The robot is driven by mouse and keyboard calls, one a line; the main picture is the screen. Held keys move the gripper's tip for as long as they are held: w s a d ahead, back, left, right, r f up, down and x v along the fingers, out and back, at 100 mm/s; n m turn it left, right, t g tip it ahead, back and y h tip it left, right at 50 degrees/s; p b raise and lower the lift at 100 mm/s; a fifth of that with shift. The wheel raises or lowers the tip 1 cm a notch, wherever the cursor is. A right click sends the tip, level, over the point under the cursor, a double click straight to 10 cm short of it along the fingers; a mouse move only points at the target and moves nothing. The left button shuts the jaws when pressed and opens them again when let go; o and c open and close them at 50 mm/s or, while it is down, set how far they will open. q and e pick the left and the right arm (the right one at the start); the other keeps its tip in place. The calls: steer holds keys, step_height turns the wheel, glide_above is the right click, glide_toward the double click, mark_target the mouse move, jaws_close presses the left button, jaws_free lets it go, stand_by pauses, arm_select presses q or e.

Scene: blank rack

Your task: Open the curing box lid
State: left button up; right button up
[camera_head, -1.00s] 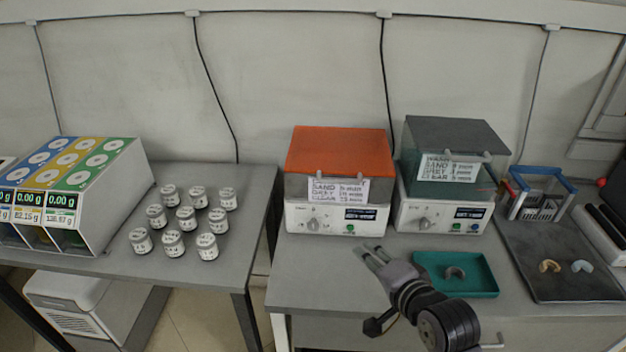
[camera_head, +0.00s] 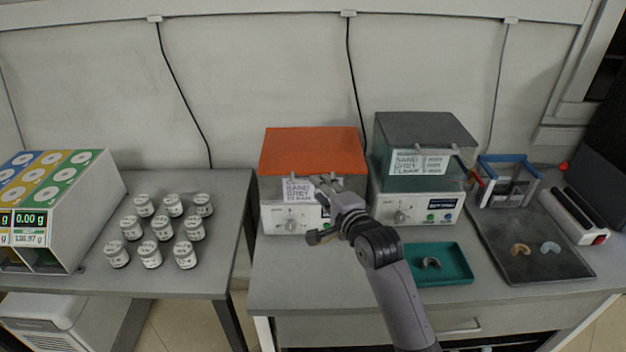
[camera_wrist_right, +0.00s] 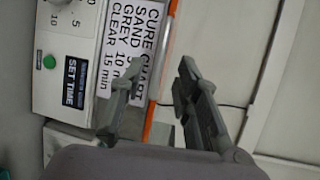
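A curing box with an orange lid (camera_head: 312,150) stands at the left of the right-hand bench, its lid down. Its white control base (camera_head: 285,220) has a knob, and a cure chart sign (camera_head: 297,191) hangs on its front. A second curing box with a dark grey lid (camera_head: 425,128) stands to its right, also closed. My right gripper (camera_head: 323,184) is at the front of the orange-lidded box and partly covers the sign. In the wrist view my right gripper (camera_wrist_right: 161,66) is open and empty, with the sign (camera_wrist_right: 128,40) beside it. Contact cannot be told. My left gripper is not in view.
A teal tray (camera_head: 462,262) with a grey curved piece lies in front of the second box. A dark mat (camera_head: 540,272) with two curved pieces and a blue-rimmed rack (camera_head: 508,172) are at the right. Several jars (camera_head: 162,228) stand on the left bench.

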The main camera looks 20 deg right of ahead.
mark_target(307, 178)
steer(key=shift+x, duration=2.75)
steer(key=shift+c, duration=0.2)
steer(key=shift+f, duration=0.1)
jaws_close()
steer(key=shift+s+f, duration=0.1)
steer(key=shift+f, duration=0.1)
